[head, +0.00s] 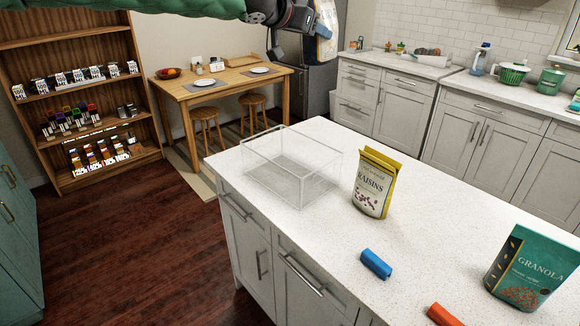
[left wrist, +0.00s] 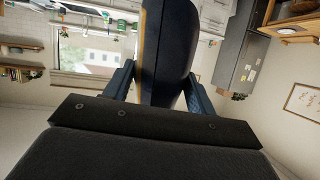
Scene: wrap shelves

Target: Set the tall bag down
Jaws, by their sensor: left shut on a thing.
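My left gripper (head: 308,22) is at the top of the head view, high above the counter and beyond its far edge in the picture. It is shut on a dark bag with a yellow edge (head: 326,32), whose top is cut off by the frame. In the left wrist view the dark bag (left wrist: 168,50) stands between the two fingers of the gripper (left wrist: 160,90), its yellow edge on the left. The white island counter (head: 310,235) is below, with nothing of the held bag touching it. My right gripper is not in view.
On the counter stand a clear open box (head: 290,165), a yellow raisins bag (head: 373,185) and a teal granola bag (head: 525,270). A blue block (head: 376,264) and an orange block (head: 443,314) lie near the front. The counter between the raisins and granola bags is clear.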

